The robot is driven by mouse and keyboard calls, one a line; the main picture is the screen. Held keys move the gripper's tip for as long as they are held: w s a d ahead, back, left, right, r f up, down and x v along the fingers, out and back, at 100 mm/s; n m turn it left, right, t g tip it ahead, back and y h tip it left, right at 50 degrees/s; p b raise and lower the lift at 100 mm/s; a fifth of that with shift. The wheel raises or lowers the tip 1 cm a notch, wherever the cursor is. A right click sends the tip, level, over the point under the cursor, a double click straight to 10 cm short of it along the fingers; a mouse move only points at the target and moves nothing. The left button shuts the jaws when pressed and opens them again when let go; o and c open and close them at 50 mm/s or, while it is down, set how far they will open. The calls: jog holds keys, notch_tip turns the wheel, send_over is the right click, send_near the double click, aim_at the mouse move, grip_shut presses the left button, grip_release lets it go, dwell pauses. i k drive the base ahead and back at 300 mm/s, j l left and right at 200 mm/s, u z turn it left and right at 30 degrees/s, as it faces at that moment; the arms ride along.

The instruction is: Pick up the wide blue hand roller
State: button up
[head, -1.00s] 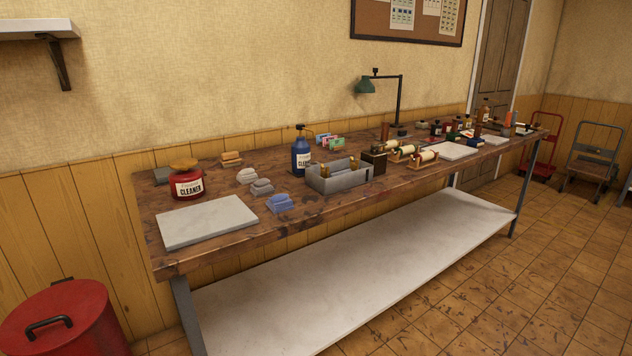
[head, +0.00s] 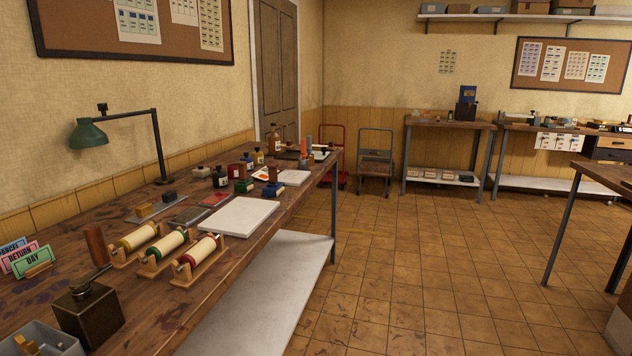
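I cannot make out a wide blue hand roller. Three cream rollers lie in wooden cradles on the long workbench (head: 262,218). One has yellow ends (head: 138,237), one green ends (head: 166,244), and one red ends (head: 199,255). Small items at the bench's far end, among them an orange upright cylinder (head: 303,147), are too small to tell apart. My gripper is not in view.
A dark metal can (head: 90,316), a grey tray (head: 58,342) and coloured cards (head: 36,262) stand at the near left. A white slab (head: 228,217) and green lamp (head: 88,134) are mid-bench. Two carts (head: 375,160) stand behind. The tiled floor (head: 430,270) at right is open.

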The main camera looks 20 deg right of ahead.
aim_at(274, 188)
jog(key=i+l+z, duration=0.1)
jog(key=i+z, duration=0.65)
jog(key=i+l+u, duration=0.15)
jog(key=i+u, duration=0.15)
jog(key=i, duration=0.15)
jog(key=i+l+u, duration=0.35)
jog(key=i+j, duration=0.1)
